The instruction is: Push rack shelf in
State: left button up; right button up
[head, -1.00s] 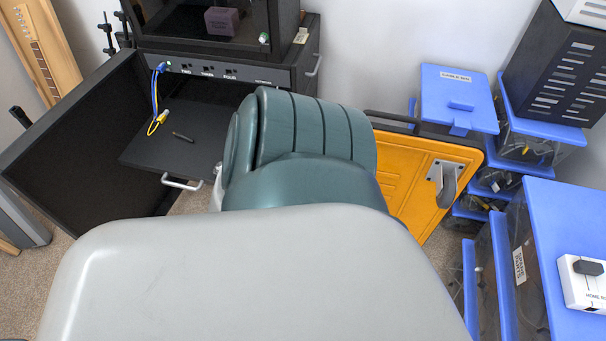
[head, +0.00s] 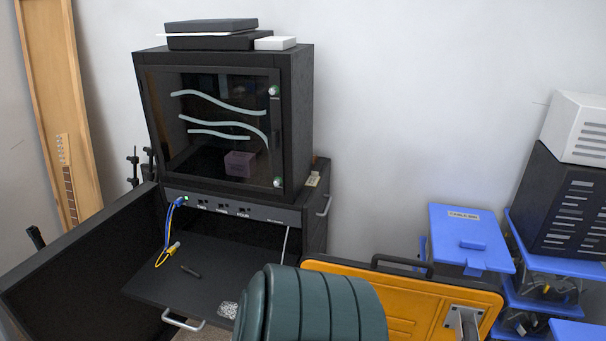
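The rack shelf (head: 215,262) is a flat black panel pulled out of the black rack cabinet (head: 312,222) at the left. A silver handle (head: 183,321) is on its front edge. A small black pen-like object (head: 190,271), a yellow and blue cable (head: 166,250) and a clear bag (head: 228,310) with small pieces lie on or over the shelf. A teal, ridged part of my arm covers the area right of the shelf's front corner. Neither of my grippers shows in the head view.
An open black door (head: 85,260) stands left of the shelf. A glass-fronted cabinet (head: 220,125) sits above the shelf. Blue-lidded bins (head: 470,238) stand at the right.

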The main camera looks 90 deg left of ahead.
aim_at(226, 268)
jog(key=u, duration=3.75)
